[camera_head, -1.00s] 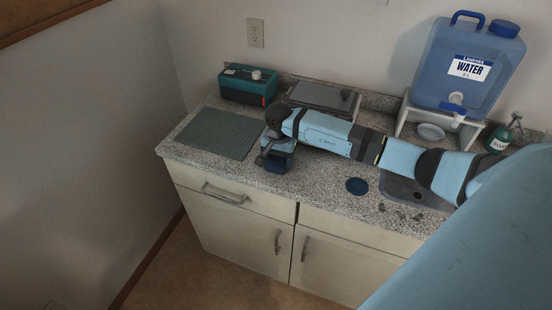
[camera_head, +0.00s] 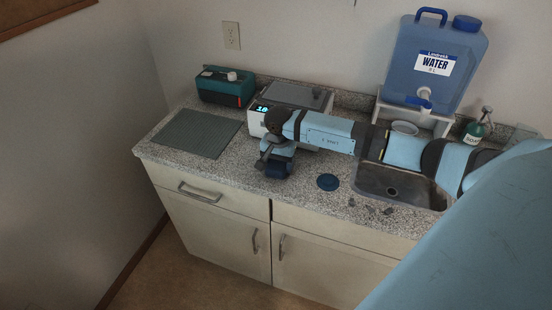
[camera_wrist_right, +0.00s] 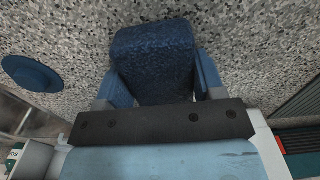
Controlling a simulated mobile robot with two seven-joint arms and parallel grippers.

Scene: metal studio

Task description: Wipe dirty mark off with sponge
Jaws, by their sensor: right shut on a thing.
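My right gripper (camera_head: 277,168) is low over the counter, left of the blue disc. It also shows in the right wrist view (camera_wrist_right: 158,95), shut on a dark blue sponge (camera_wrist_right: 155,55) that sits between its two blue fingers. The sponge is close to or on the speckled counter; I cannot tell if it touches. Small dark grey patches (camera_head: 371,209) lie on the counter at the sink's front edge; I cannot tell whether they are the dirty mark. No other mark shows clearly, and my arm hides part of the counter. My left gripper is not in view.
A blue disc (camera_head: 328,182) lies on the counter left of the sink (camera_head: 376,190). A ribbed mat (camera_head: 195,133) and a teal box (camera_head: 224,90) are on the left. A grey appliance (camera_head: 290,96) with a lit display, a water jug (camera_head: 436,60) and a soap bottle (camera_head: 477,130) stand behind.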

